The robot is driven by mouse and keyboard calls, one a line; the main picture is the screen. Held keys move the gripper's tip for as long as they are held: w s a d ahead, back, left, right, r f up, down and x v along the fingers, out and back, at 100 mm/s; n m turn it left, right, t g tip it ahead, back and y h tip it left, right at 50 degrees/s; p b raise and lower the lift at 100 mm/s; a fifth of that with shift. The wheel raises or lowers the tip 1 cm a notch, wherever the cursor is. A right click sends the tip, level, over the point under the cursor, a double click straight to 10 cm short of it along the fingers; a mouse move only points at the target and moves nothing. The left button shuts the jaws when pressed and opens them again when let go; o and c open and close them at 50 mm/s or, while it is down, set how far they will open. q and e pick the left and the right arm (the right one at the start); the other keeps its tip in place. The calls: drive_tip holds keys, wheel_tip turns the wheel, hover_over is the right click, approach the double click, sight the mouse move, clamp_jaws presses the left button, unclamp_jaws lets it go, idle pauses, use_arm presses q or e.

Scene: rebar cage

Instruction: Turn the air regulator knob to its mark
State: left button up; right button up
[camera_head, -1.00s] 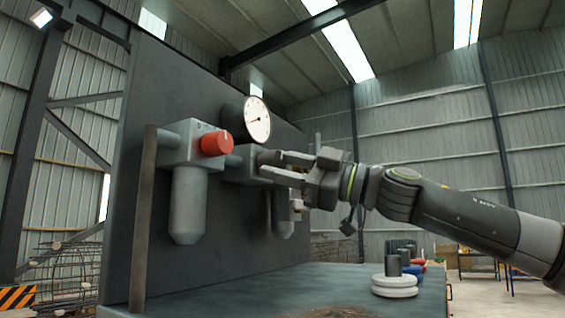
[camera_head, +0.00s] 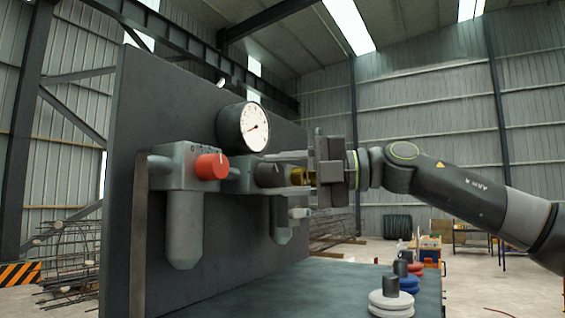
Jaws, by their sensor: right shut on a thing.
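A grey unit with a red knob (camera_head: 212,166) is on the left of the dark upright panel; the red knob has a pale line on its face, and nothing touches it. To its right is a second grey unit with a dark knob (camera_head: 269,174). My right gripper (camera_head: 275,172) comes in from the right, with one finger above and one below the dark knob, and is shut on it. The fingers hide part of this knob and any scale behind it. A round white gauge (camera_head: 243,128) with a dark needle is above. My left gripper is not in view.
The dark panel (camera_head: 130,130) stands at the rear of a green-grey bench top (camera_head: 300,287). Pale discs (camera_head: 390,304) with a dark cylinder, and blue and red pieces behind, sit at the bench's right edge. The bench's middle is clear.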

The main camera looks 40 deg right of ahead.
drive_tip(key=shift+r+n+h+p, duration=0.3)
drive_tip(key=shift+n+p, duration=0.15)
drive_tip(key=shift+n, duration=0.35)
drive_tip(key=shift+n+g+h+p, duration=0.4)
drive_tip(key=shift+n+h, duration=0.2)
drive_tip(key=shift+n, duration=0.5)
drive_tip(key=n+h, duration=0.1)
drive_tip(key=n, duration=0.1)
drive_tip(key=n+h, duration=0.1)
drive_tip(key=n, duration=0.1)
drive_tip(key=shift+a+h, duration=0.2)
drive_tip(key=shift+h, duration=0.1)
drive_tip(key=shift+n, duration=0.4)
drive_tip(key=o, duration=1)
drive_tip(key=shift+c, duration=0.2)
drive_tip(key=shift+s, duration=0.1)
